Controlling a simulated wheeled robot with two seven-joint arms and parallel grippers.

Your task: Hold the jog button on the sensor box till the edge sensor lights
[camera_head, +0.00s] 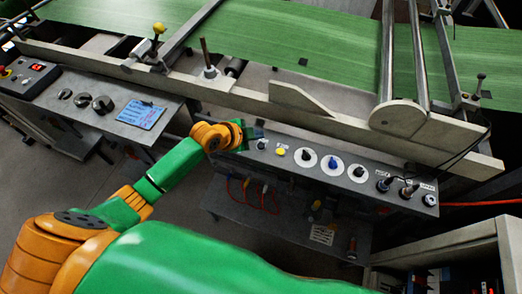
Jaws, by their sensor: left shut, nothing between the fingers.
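A long grey control box (315,187) runs below the machine's front rail, with a row of buttons and knobs. I cannot tell which one is the jog button. My left gripper (246,137) is shut and empty at the box's left end, left of the dark knob. Its tips partly hide that end, and I cannot tell whether they touch anything. I cannot make out an edge sensor light. My right gripper is out of view.
A green web (290,35) runs across the machine behind the pale front rail (220,85). A left panel holds round dark knobs (102,103) and a blue label (142,114). Cables (250,195) hang under the box. A shelf (450,241) stands at lower right.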

